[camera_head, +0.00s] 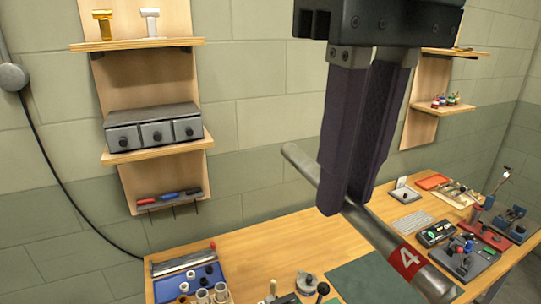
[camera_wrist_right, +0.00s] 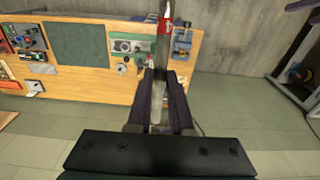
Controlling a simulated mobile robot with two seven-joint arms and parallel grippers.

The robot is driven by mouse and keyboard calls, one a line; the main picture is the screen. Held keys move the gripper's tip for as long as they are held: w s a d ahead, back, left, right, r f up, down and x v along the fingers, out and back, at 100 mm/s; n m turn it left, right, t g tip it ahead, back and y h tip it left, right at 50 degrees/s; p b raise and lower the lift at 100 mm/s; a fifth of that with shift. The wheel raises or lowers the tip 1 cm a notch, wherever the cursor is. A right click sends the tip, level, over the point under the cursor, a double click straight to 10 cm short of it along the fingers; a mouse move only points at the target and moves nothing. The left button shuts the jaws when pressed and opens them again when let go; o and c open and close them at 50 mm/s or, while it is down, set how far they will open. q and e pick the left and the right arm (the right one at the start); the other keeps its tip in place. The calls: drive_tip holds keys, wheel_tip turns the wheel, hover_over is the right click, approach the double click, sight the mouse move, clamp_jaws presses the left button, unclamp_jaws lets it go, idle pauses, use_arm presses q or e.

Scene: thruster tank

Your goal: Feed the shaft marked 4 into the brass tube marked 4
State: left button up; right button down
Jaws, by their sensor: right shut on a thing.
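The grey metal shaft (camera_head: 380,237) has a red band with a white 4 near its lower right end. My right gripper (camera_head: 345,203) is shut on it, and the shaft slants from upper left to lower right in the head view. The shaft is held up in the air, in front of the bench as seen. In the right wrist view the shaft (camera_wrist_right: 163,42) runs up from between the fingers of the right gripper (camera_wrist_right: 160,78), with its red band near the top edge. I cannot make out a brass tube marked 4 in either view. My left gripper is not in view.
The wooden bench (camera_head: 245,254) carries a blue tray (camera_head: 165,289), a green mat (camera_head: 352,283) and several tools and fixtures. A wall shelf (camera_head: 140,44) at left holds a gold-coloured piece (camera_head: 103,24) and a white one. A grey drawer unit (camera_head: 153,127) sits below.

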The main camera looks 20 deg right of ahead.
drive_tip(key=w+a+f+n+t+y+b, duration=0.25)
drive_tip(key=w+f+b, duration=0.25)
drive_tip(key=f+b, duration=0.45)
drive_tip(key=w+a+f+n+t+y+b, duration=0.1)
drive_tip(key=w+a+f+t+b, duration=0.3)
drive_tip(key=f+b, duration=0.55)
drive_tip(key=w+a+f+n+t+y+b, duration=0.1)
drive_tip(key=w+a+f+n+t+b, duration=0.15)
drive_tip(key=w+f+b, duration=0.5)
drive_tip(key=a+f+n+y+b, duration=0.1)
drive_tip(key=f+n+y+b, duration=0.2)
drive_tip(key=f+b, duration=0.6)
drive_tip(key=a+f+n+g+y+b, duration=0.1)
drive_tip(key=f+y+b, duration=0.7)
drive_tip(key=b, duration=1)
drive_tip(key=shift+s+a+f+n, duration=0.15)
drive_tip(key=shift+a+f+n, duration=0.55)
drive_tip(key=shift+n, duration=0.4)
wheel_tip(320, 180, down, 8)
drive_tip(key=b, duration=0.7)
